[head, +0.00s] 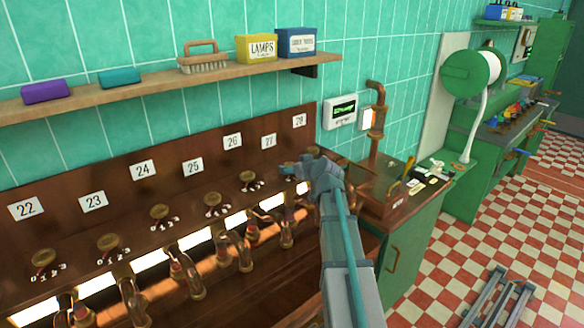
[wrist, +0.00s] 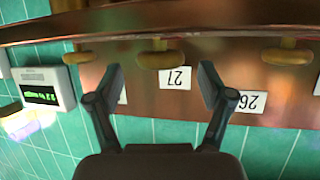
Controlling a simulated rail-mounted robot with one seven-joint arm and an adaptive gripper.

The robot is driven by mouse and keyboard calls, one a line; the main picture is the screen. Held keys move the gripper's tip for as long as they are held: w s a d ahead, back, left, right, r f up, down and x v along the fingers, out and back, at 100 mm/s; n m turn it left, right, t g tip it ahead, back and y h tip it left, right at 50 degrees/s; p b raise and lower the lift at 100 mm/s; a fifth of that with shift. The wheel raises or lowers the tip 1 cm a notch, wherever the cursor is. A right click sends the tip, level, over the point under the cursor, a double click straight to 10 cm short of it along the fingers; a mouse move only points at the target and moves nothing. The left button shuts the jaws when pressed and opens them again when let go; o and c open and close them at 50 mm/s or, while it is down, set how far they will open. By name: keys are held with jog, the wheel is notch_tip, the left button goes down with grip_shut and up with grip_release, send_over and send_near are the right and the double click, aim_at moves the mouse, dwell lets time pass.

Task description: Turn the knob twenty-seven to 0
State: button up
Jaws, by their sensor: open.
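In the wrist view, which is upside down, knob twenty-seven (wrist: 158,60) is a brass knob beside the white 27 label (wrist: 175,78). My gripper (wrist: 161,76) is open and empty, with one finger on each side of this knob in the picture. I see no clear contact. In the head view, my gripper (head: 290,170) is at the panel below the 27 label (head: 268,141) and hides knob twenty-seven. Its setting cannot be read.
Knob twenty-six (head: 248,178) is left of my gripper in the head view. Brass taps (head: 285,235) line the trough below. A wooden shelf (head: 150,82) with a brush and boxes hangs above. A copper pipe (head: 377,115) rises at the right.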

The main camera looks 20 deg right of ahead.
jog(key=v, duration=1)
jog(key=shift+s, duration=0.15)
jog(key=shift+r, duration=0.1)
